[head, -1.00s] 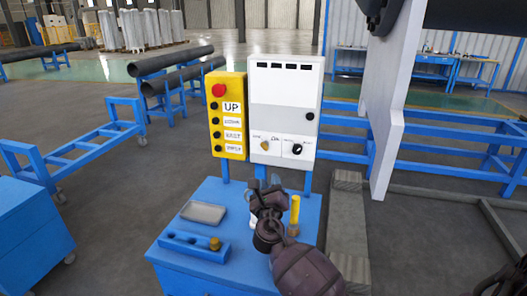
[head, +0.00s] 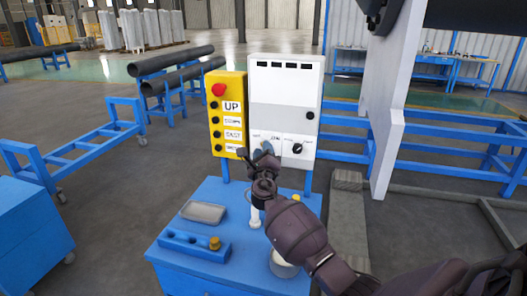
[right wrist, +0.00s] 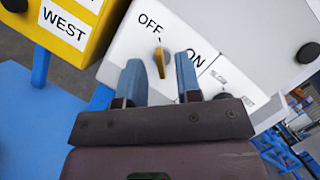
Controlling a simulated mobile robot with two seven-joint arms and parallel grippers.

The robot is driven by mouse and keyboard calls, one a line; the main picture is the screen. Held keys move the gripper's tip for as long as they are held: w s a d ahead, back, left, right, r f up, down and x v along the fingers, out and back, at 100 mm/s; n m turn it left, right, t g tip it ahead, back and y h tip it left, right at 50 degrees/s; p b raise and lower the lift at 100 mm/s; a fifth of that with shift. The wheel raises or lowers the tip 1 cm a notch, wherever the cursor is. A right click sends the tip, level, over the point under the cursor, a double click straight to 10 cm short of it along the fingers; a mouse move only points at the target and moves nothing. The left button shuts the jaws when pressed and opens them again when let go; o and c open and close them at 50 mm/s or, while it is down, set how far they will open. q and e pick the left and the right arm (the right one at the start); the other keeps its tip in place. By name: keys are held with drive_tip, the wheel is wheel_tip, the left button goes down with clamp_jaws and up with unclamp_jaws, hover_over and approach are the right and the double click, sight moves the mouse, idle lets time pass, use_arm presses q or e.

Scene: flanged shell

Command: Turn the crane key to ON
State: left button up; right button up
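The crane key (right wrist: 160,63) is a small brass-yellow handle on the lower left of the white control box (head: 285,95). In the right wrist view its upper end points toward the printed OFF, with ON printed to its right. My right gripper (right wrist: 160,80) is open, its two blue fingers on either side of the key with visible gaps. In the head view my right gripper (head: 264,150) is in front of the box's lower left and hides the key. My left gripper is not in view.
A yellow button panel (head: 228,115) with a red stop button adjoins the box on the left. A black knob (head: 297,148) sits right of the key. Below, a blue cart (head: 190,270) carries a grey tray (head: 203,212), a white cylinder (head: 255,216) and a round pale item (head: 283,265).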

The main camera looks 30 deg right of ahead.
drive_tip(key=shift+w+d+r, duration=0.1)
drive_tip(key=shift+w+d, duration=0.1)
drive_tip(key=shift+w, duration=0.1)
clamp_jaws()
